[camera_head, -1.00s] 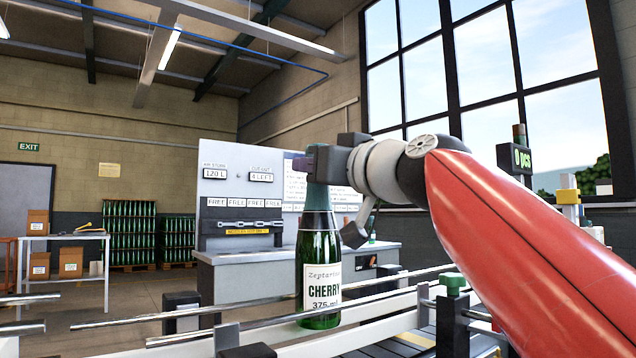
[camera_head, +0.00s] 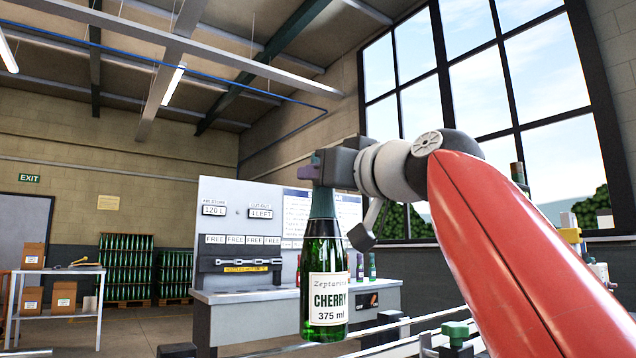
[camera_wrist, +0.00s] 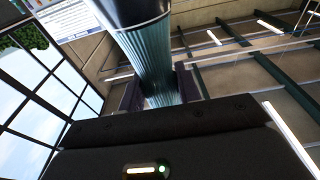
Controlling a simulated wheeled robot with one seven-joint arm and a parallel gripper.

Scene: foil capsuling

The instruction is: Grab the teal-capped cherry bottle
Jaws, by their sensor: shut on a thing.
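The teal-capped cherry bottle (camera_head: 323,265) is green glass with a cream label reading "CHERRY 375 ml". It hangs upright in the head view, its base apart from the rails below. My gripper (camera_head: 321,166) is shut on its teal neck foil from above. In the wrist view the ribbed teal foil (camera_wrist: 153,62) runs down between the two dark fingers (camera_wrist: 160,92). The very top of the cap is hidden by my gripper.
Metal conveyor rails (camera_head: 392,328) run below and to the right of the bottle. A grey machine panel (camera_head: 240,225) with a counter stands behind it, with several small bottles (camera_head: 371,266) on the counter. A white shelf with boxes (camera_head: 60,270) is at far left.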

